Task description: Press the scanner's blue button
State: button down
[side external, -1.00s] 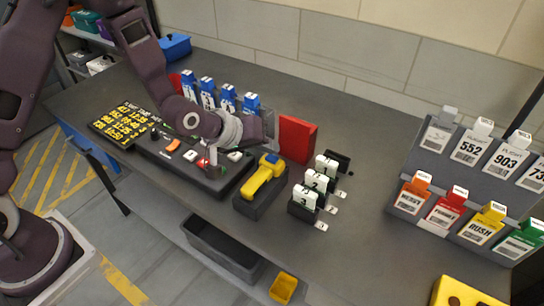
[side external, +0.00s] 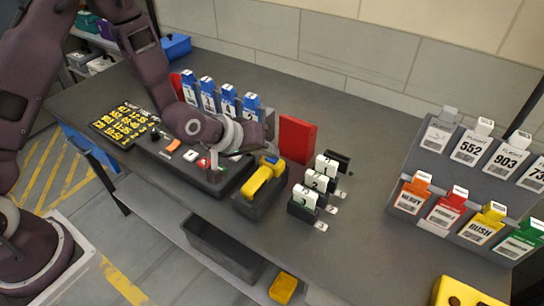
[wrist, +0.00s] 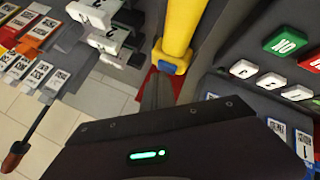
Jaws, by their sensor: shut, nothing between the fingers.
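The scanner is yellow with a blue button (side external: 269,159) on its upper end. It lies in a dark cradle (side external: 250,210) on the bench, right of the control panel. The yellow body (side external: 256,183) is in full view, left of the red box. My gripper (side external: 215,168) is shut and empty, left of the scanner and over the right part of the control panel. In the wrist view the blue part (wrist: 170,63) is at the top middle, just beyond my narrow grey fingers (wrist: 160,78). They appear apart from it, but I cannot tell the gap exactly.
The control panel (side external: 178,160) with coloured buttons lies left of the scanner. A red box (side external: 297,139) stands behind it to the right, near numbered white blocks (side external: 316,180). Blue numbered holders (side external: 228,98) stand behind my arm.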

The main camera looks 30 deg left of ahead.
aim_at(269, 160)
jog(key=shift+f, duration=0.15)
dwell(0.4)
jog(key=shift+r, duration=0.85)
jog(key=shift+r, duration=0.1)
notch_tip(269, 160, up, 4)
jog(key=shift+r, duration=0.4)
